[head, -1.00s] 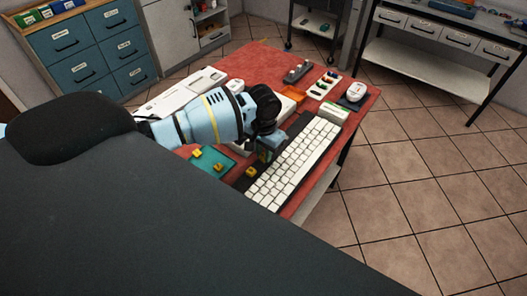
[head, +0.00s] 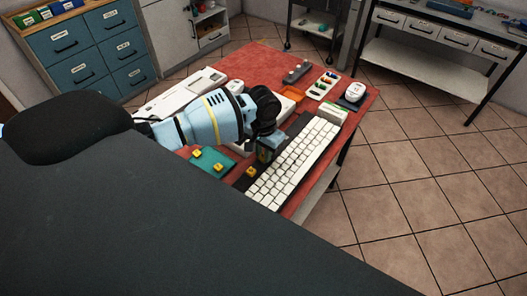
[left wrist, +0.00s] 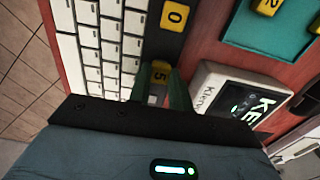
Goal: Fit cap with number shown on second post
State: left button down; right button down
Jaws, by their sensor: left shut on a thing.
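My left gripper (head: 266,155) is over the dark strip (head: 237,182) along the far edge of the white keyboard (head: 295,162). In the left wrist view its fingers (left wrist: 160,88) are shut on a cap marked 5 (left wrist: 158,72), which is shaded and partly hidden between them. It is low over the strip; I cannot tell whether the cap touches a post. A yellow cap marked 0 (left wrist: 174,16) sits on the strip, also visible in the head view (head: 250,172). Two yellow caps (head: 196,153) (head: 218,167) lie on a teal mat (head: 208,164); one reads 2 (left wrist: 267,5). My right gripper is out of view.

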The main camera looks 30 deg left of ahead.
pick_arm(q)
jog(key=shift+f, duration=0.55)
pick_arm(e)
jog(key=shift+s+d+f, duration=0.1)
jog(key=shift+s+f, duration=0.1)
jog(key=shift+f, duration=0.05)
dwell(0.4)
pick_arm(q)
jog(key=c, duration=1.2)
grip_release()
jog(key=shift+r, duration=0.1)
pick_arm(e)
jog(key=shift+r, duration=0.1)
pick_arm(q)
jog(key=shift+r+p, duration=0.45)
jog(key=shift+r, duration=1.95)
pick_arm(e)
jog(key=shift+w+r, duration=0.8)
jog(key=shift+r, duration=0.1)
